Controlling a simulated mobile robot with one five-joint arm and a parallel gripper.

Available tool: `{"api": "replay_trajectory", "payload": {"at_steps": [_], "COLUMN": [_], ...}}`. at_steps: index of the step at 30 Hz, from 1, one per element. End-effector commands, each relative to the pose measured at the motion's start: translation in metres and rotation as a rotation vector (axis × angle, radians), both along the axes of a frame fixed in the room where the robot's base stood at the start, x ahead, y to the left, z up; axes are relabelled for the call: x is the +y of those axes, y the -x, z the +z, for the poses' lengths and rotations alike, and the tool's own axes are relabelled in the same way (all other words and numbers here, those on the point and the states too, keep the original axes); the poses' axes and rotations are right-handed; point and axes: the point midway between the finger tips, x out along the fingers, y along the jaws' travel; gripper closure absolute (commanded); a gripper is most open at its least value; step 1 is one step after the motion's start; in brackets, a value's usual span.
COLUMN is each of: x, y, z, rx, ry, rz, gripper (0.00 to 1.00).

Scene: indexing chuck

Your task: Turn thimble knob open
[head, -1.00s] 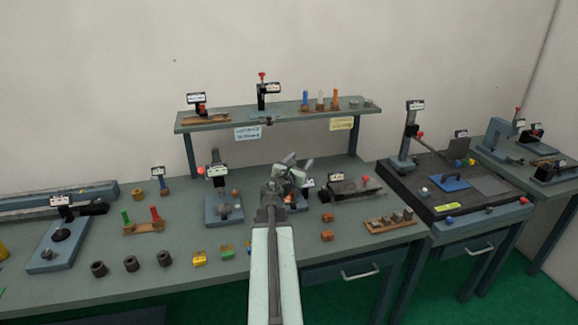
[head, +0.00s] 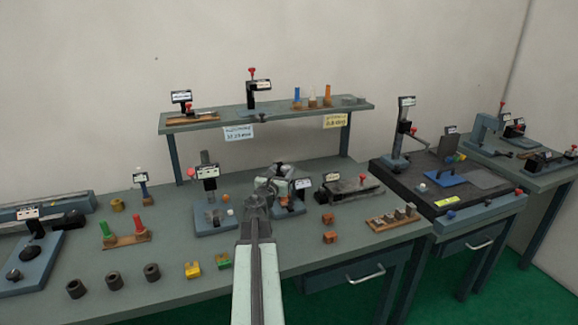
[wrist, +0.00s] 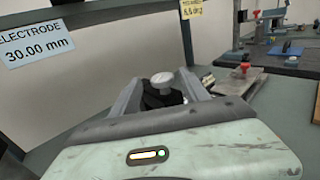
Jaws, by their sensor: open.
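A pale round knob (wrist: 162,79) on a dark body shows in the wrist view, between and just beyond the grey fingers of my gripper (wrist: 159,88). It looks like the thimble knob. The fingers stand apart on either side of it, and I cannot tell whether they touch it. In the head view my gripper (head: 276,177) is over a small blue-based fixture (head: 291,210) with a black label sign (head: 303,184). My own arm and gripper hide most of that fixture and the knob there.
A fixture with a blue base (head: 214,222) stands to the left. A dark slide unit with a red knob (head: 362,178) and a wooden peg rack (head: 381,222) are to the right. A raised shelf (head: 290,116) runs behind. Orange blocks (head: 329,237) lie on the bench.

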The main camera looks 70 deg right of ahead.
Motion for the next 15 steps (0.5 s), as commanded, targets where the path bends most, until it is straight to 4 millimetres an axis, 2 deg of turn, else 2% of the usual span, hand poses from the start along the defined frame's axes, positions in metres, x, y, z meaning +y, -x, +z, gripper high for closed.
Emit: {"api": "replay_trajectory", "payload": {"at_steps": [3, 9, 15], "x": [-0.027, -0.060, -0.064], "y": [0.001, 0.002, 0.003], "z": [0.000, 0.000, 0.000], "rx": [0.000, -0.001, -0.001], "ry": [0.000, 0.000, 0.000], "rz": [-0.006, -0.006, -0.006], "gripper": [0.47, 0.47, 0.47]}}
